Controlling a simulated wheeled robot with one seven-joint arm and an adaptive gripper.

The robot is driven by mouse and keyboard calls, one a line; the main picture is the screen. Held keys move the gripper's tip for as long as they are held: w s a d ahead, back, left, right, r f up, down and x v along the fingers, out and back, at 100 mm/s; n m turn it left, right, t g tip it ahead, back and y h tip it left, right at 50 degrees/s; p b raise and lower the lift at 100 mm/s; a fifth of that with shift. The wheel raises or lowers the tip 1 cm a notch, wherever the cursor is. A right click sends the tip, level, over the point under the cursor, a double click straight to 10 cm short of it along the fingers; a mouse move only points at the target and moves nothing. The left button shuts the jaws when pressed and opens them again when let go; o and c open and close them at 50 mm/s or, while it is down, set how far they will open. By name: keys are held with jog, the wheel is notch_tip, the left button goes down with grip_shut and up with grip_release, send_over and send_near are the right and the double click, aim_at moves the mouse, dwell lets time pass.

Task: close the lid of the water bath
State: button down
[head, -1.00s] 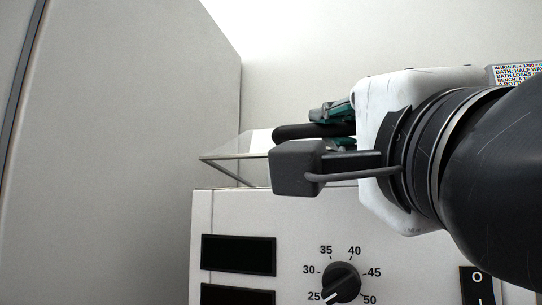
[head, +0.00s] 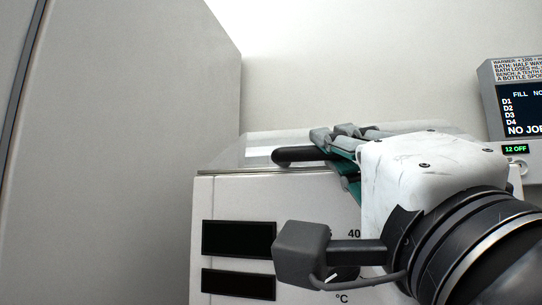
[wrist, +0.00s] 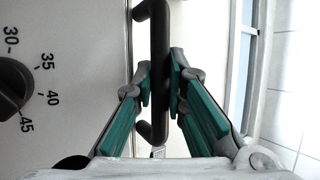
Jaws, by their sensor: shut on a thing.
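The water bath (head: 207,212) is a white box with dark display windows on its front. Its pale, see-through lid (head: 222,158) lies low and nearly flat along the bath's top in the head view; I cannot tell if its edge touches the rim. The lid's black bar handle (head: 290,155) sticks out at the front edge and also shows upright in the wrist view (wrist: 159,45). My gripper (head: 335,142) is shut on this handle, with a finger on each side of the bar in the wrist view (wrist: 159,85). My wrist hides the lid's right part.
A big grey cabinet wall (head: 120,150) stands close on the left. A grey unit with a lit screen (head: 520,108) is at the right. The bath's temperature dial (wrist: 12,88) shows beside the handle in the wrist view.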

jog(key=shift+w+a+f, duration=0.1)
jog(key=shift+f, duration=0.35)
jog(key=c, duration=1.6)
grip_release()
jog(key=shift+r, duration=0.3)
